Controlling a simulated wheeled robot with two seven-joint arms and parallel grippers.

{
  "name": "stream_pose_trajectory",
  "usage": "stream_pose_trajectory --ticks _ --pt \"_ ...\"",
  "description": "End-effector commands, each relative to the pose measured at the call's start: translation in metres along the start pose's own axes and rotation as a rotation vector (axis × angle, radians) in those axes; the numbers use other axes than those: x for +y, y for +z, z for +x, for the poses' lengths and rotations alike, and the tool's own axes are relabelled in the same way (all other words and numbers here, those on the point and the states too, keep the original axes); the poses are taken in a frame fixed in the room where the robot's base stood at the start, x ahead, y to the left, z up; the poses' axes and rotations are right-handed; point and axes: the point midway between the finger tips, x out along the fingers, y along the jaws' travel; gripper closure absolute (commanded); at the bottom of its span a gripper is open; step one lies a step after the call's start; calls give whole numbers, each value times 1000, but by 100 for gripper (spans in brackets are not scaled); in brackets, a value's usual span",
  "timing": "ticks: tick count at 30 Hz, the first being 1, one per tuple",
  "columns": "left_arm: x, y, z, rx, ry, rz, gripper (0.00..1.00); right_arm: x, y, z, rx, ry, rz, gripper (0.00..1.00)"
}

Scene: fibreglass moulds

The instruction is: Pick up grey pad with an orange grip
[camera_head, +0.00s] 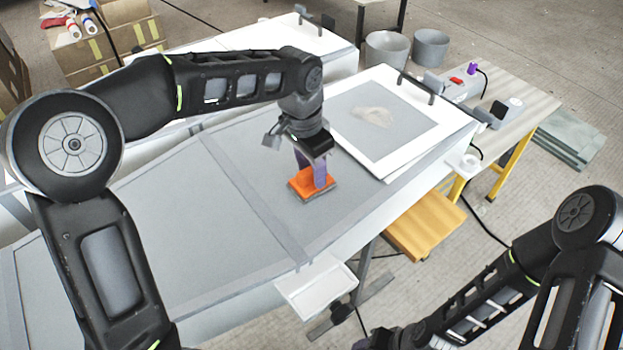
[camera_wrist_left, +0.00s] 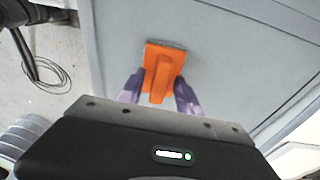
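The grey pad with an orange grip (camera_head: 302,185) lies flat on the grey mould surface. In the left wrist view its orange top and raised grip (camera_wrist_left: 161,68) face the camera, with a thin grey edge along the far side. My left gripper (camera_head: 314,176) is right above the pad and points down at it. In the left wrist view its purple fingers (camera_wrist_left: 160,88) stand apart, one on each side of the orange grip, with a gap showing. My right gripper (camera_head: 388,339) is low at the bottom edge, partly cut off; its fingers do not show clearly.
A white-framed panel (camera_head: 350,145) lies at the far right end of the mould. A white tray (camera_head: 318,287) hangs at the front edge. A wooden side table (camera_head: 535,101) holds a power tool and small items. Two grey buckets (camera_head: 387,49) stand behind. Grey surface left of the pad is clear.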

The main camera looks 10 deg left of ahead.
Motion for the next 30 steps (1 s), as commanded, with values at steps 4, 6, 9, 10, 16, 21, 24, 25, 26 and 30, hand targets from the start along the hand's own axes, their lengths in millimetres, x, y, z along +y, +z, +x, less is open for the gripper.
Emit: stream_pose_trajectory --ticks 4,6,9,10,16,21,24,25,26,30 --pt "0 0 0 0 0 0 72 0 0 0 0 0 0 43" --pt "0 0 0 0 0 0 77 0 0 0 0 0 0 43" --pt "0 0 0 0 0 0 86 0 0 0 0 0 0 43" --pt "0 0 0 0 0 0 88 0 0 0 0 0 0 43" --pt "0 0 0 0 0 0 100 0 0 0 0 0 0 43" --pt "0 0 0 0 0 0 100 0 0 0 0 0 0 43" --pt "0 0 0 0 0 0 100 0 0 0 0 0 0 43" --pt "0 0 0 0 0 0 100 0 0 0 0 0 0 43" --pt "0 0 0 0 0 0 100 0 0 0 0 0 0 43" --pt "0 0 -1 1 -1 0 100 0 0 0 0 0 0 43"
